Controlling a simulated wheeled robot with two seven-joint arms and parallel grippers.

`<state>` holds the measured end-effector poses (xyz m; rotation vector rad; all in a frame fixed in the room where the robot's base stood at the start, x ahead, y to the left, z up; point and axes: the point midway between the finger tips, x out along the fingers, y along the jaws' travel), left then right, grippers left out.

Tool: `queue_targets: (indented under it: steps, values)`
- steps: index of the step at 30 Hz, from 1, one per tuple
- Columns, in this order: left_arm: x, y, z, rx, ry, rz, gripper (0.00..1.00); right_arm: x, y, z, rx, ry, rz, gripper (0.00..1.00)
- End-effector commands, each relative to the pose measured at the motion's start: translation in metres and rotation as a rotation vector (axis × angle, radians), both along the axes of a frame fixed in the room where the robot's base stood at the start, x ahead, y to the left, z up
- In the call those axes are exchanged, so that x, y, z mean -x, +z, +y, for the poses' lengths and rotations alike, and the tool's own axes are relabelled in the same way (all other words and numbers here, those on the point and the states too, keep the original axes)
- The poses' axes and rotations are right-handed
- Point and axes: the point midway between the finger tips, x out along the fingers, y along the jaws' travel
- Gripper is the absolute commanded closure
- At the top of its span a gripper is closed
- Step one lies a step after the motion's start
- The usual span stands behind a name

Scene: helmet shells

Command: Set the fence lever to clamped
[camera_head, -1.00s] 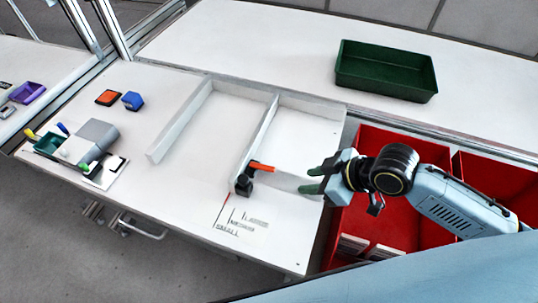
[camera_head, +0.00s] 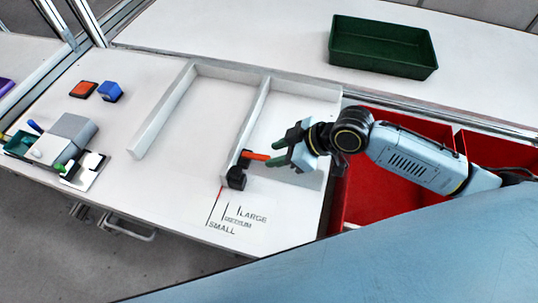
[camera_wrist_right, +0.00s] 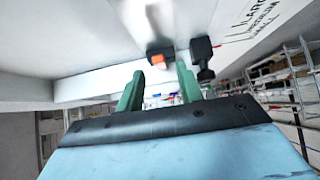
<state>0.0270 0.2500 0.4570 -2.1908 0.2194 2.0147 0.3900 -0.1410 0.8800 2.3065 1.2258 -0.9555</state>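The fence lever (camera_head: 256,156) is an orange-red handle at a black block (camera_head: 236,178) on the near end of the white fence (camera_head: 253,125). It points right, away from the fence. My right gripper (camera_head: 274,153) is open, its green fingers facing the lever's free end. In the right wrist view the open fingers (camera_wrist_right: 160,88) stand apart, with the orange lever end (camera_wrist_right: 157,59) ahead between their directions. I cannot tell whether the fingertips touch the lever. My left gripper is out of view.
SMALL, MEDIUM and LARGE marks (camera_head: 238,219) are printed on the bench near the block. Red bins (camera_head: 395,178) lie right of the bench, under my right arm. A green tray (camera_head: 383,48) stands behind. A grey device (camera_head: 72,135) and orange and blue blocks (camera_head: 110,91) stand left.

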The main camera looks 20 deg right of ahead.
Motion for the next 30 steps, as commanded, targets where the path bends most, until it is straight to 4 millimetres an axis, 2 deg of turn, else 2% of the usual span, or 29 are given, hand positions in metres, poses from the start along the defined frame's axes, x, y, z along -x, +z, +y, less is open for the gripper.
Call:
queue_targets:
  steps: [6,17,26,30]
  values:
    - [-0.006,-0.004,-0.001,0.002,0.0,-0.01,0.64,-0.011,-0.019,0.016,0.0,-0.001,0.001,0.64]
    - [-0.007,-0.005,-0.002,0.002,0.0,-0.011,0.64,-0.013,-0.023,0.019,0.002,0.0,-0.001,0.64]
    - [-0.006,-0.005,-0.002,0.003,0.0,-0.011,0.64,-0.013,-0.023,0.019,0.001,-0.001,0.0,1.0]
    - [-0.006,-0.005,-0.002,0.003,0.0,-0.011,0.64,-0.013,-0.023,0.018,-0.001,-0.001,-0.002,1.0]
